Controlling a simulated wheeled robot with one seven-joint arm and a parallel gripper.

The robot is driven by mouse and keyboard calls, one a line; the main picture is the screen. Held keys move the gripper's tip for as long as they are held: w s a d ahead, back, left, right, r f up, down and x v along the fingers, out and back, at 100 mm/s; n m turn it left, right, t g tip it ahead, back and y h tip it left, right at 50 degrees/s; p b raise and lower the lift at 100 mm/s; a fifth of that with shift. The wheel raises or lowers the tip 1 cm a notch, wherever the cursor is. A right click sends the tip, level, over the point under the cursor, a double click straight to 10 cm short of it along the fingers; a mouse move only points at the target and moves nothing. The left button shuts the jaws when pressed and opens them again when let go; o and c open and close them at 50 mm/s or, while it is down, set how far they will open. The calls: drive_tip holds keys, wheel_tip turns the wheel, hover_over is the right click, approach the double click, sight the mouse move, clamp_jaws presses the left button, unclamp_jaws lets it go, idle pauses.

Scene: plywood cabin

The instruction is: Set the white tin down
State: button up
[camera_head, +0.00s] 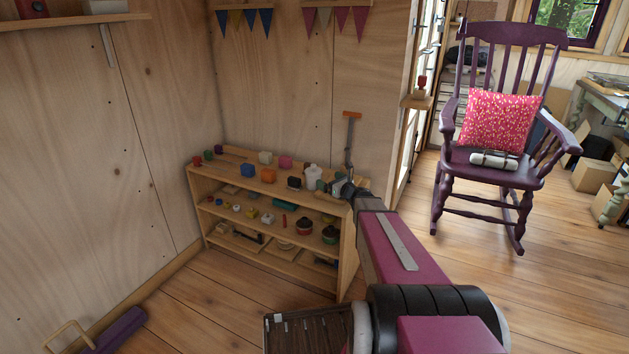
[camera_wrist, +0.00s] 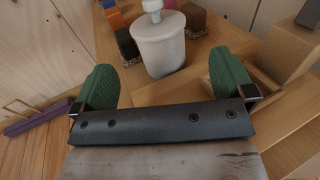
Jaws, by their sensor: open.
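The white tin (camera_wrist: 158,45), a lidded round pot with a knob on top, stands upright on the top board of the wooden shelf (camera_wrist: 190,88). In the head view the white tin (camera_head: 312,176) is near the right end of the shelf top, beside the end of my arm. My gripper (camera_wrist: 160,88) is open, with its green fingertips spread wide on either side and the tin just beyond them, in line with the gap. No contact between fingers and tin shows. In the head view my gripper (camera_head: 338,188) is small and partly covers the shelf's right end.
A dark block (camera_wrist: 127,44) stands close left of the tin, and a brown block (camera_wrist: 196,20) stands close behind right. A wooden piece (camera_wrist: 285,60) is near the right finger. More small coloured items, including an orange block (camera_head: 268,175), line the shelf top.

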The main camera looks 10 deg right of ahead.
sight(314, 171)
drive_tip(key=x, duration=1)
drive_tip(key=shift+s+a, duration=0.1)
drive_tip(key=shift+a, duration=0.1)
drive_tip(key=c, duration=1)
drive_tip(key=shift+r, duration=0.1)
wheel_tip(314, 171, up, 9)
drive_tip(key=shift+f, duration=0.1)
drive_tip(key=shift+s+r, duration=0.15)
drive_tip(key=shift+r, duration=0.2)
drive_tip(key=s+r+n+g+y, duration=0.1)
drive_tip(key=s+n+g+y, duration=0.1)
drive_tip(key=s, duration=1.1)
drive_tip(key=s+r+n+g+y, duration=0.1)
drive_tip(key=s+n+g+y, duration=0.1)
drive_tip(key=s, duration=1.2)
drive_tip(key=shift+r+n+g+y, duration=0.3)
drive_tip(key=shift+r+g+y, duration=0.1)
drive_tip(key=shift+y, duration=0.3)
